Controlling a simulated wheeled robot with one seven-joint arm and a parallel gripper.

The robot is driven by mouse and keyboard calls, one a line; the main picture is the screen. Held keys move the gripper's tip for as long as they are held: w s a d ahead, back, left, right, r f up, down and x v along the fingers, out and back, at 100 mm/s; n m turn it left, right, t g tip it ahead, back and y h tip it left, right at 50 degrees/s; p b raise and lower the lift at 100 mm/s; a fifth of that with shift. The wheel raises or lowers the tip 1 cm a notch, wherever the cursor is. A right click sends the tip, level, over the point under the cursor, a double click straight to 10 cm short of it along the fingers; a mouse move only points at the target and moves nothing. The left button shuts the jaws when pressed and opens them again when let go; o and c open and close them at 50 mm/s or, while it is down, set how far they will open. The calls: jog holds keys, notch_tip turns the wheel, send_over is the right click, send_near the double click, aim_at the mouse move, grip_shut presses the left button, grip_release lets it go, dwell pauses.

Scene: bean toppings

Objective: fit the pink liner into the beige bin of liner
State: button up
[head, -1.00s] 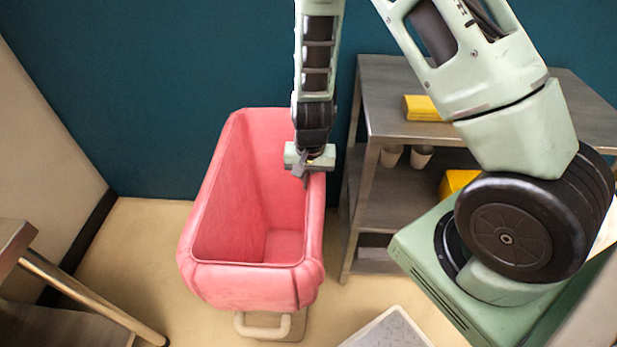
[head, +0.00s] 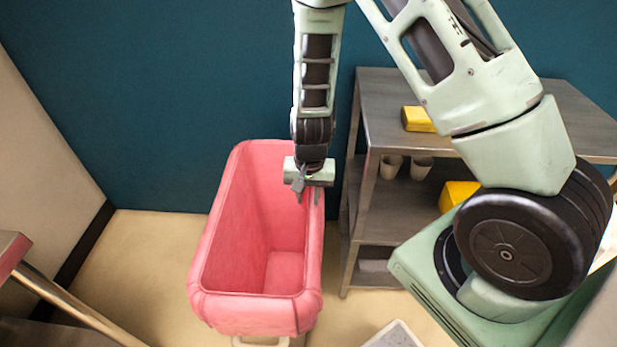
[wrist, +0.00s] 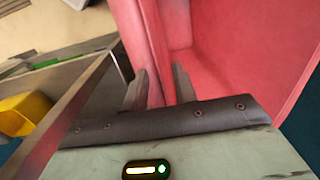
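The pink liner (head: 213,240) is a tall, open-topped tub shape with a rounded rim, standing on the floor left of centre. Its folded-over rim and sides cover most of the bin. Only the bin's pale handle (head: 262,343) shows below it, at the bottom edge of the head view. My gripper (head: 308,192) points down at the right-hand rim, towards the back corner. In the wrist view my fingers (wrist: 160,88) are apart, one on each side of the liner's pink edge (wrist: 157,55). I cannot tell if they touch it.
A grey metal shelf unit (head: 362,125) stands close on the right, with yellow boxes (head: 418,120) and pale cups (head: 421,167). A table edge (head: 12,247) juts in at the left. A teal wall stands behind. Clear floor (head: 145,265) lies left of the bin.

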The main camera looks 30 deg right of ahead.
notch_tip(320, 180, up, 17)
jog(key=p, duration=0.4)
jog(key=shift+s+d, duration=0.15)
jog(key=shift+d, duration=0.05)
dwell(0.6)
